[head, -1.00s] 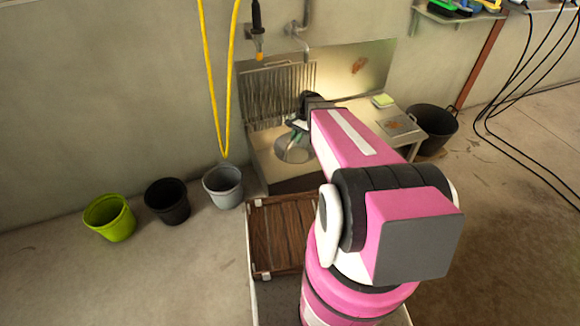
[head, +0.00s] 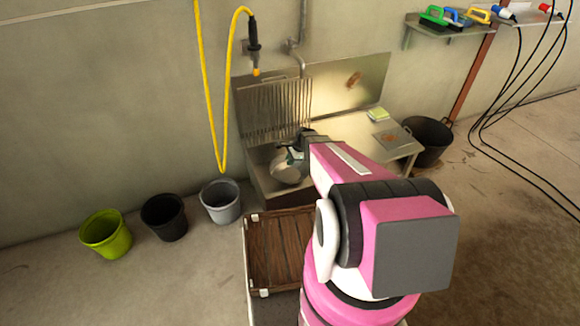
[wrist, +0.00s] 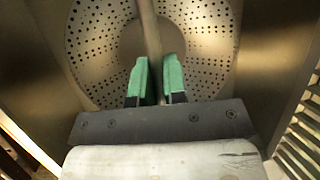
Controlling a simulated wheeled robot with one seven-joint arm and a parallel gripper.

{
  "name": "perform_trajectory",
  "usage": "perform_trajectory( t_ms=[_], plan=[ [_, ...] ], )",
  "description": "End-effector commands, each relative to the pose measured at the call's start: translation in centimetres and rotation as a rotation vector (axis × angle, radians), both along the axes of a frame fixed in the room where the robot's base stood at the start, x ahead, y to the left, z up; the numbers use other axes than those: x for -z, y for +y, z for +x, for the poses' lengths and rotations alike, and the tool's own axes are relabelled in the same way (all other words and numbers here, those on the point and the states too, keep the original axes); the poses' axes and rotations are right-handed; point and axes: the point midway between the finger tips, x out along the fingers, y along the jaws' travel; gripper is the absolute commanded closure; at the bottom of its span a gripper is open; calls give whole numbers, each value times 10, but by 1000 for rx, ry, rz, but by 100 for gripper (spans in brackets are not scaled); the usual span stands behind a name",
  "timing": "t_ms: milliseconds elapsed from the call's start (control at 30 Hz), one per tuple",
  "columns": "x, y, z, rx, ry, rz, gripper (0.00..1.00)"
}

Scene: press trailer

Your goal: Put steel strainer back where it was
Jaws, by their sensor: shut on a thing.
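The steel strainer (wrist: 205,50) is a round perforated bowl with a bar across it, seen large in the wrist view. It also shows in the head view as a round metal shape (head: 285,170), tilted, at the left part of the sink counter. My gripper (wrist: 155,78), with green fingertips, is shut on the strainer's bar. In the head view my gripper (head: 296,153) is partly hidden behind my pink arm. Whether the strainer touches the sink below it, I cannot tell.
A yellow hose (head: 222,150) hangs to the left. Grey (head: 220,203), black (head: 164,217) and lime (head: 105,233) buckets stand on the floor at left. A black tub (head: 428,140) stands at right.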

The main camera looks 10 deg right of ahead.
Motion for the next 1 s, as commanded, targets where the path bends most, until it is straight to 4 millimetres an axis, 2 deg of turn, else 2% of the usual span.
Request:
perform_trajectory(
  t_ms=[233,633,667,700,733,1000],
  plan=[
    [31,0,1,0,1,0,100],
    [36,0,0,-1,0,0,100],
    [35,0,0,-1,0,0,78],
    [35,0,0,-1,0,0,65],
    [35,0,0,-1,0,0,62],
    [34,0,0,-1,0,0,62]
  ],
)
